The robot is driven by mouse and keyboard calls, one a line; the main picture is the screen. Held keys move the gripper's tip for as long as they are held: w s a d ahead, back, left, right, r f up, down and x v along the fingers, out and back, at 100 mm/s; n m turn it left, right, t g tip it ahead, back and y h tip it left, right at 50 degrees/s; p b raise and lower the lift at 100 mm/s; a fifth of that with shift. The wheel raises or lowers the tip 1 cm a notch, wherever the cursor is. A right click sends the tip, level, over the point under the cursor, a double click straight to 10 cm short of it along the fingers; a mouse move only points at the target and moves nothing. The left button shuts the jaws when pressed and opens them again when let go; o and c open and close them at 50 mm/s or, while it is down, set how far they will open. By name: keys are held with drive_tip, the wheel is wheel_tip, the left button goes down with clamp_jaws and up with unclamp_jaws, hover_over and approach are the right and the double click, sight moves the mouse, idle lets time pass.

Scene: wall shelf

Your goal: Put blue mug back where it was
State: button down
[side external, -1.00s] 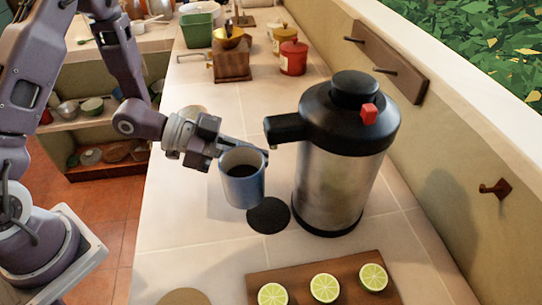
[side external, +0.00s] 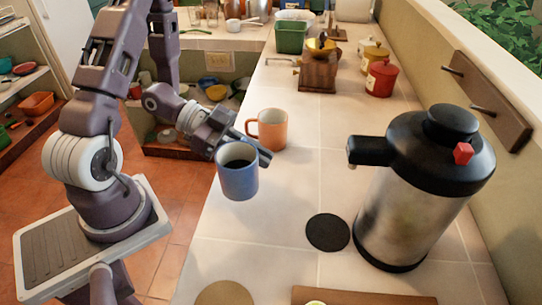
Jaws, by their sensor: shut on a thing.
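The blue mug (side external: 238,182) is upright in the side external view, with dark liquid inside. My gripper (side external: 258,152) is shut on it at the rim's far side; the exact grip is partly hidden. The mug appears held above the counter near its left edge. A steel and black dispenser (side external: 405,215) stands to the right, its spout pointing left. A black round coaster (side external: 328,232) lies bare in front of it. A brown round mat (side external: 225,293) lies bare at the bottom, partly cut off by the frame.
An orange mug (side external: 272,131) stands just behind the blue mug. A wooden grinder (side external: 318,75), a red canister (side external: 380,78) and a green tub (side external: 292,36) stand farther back. A cutting board (side external: 365,297) is in front. A peg rack (side external: 487,100) is on the right wall.

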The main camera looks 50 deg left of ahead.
drive_tip(key=w+a+r+n+t+y, duration=0.2)
drive_tip(key=w+n+t+y, duration=0.4)
drive_tip(key=w+n+y, duration=1.1)
drive_tip(key=s+a+r+n+g+y, duration=0.15)
drive_tip(key=s+n+g+y, duration=0.75)
drive_tip(key=s, duration=1)
drive_tip(key=shift+n+g+h, duration=0.4)
drive_tip(key=shift+g+h, duration=0.3)
drive_tip(key=shift+g, duration=0.2)
drive_tip(key=f, duration=1)
drive_tip(key=shift+s+a, duration=0.3)
drive_tip(key=shift+s, duration=0.1)
drive_tip(key=shift+f, duration=0.15)
drive_tip(key=c, duration=1.5)
unclamp_jaws()
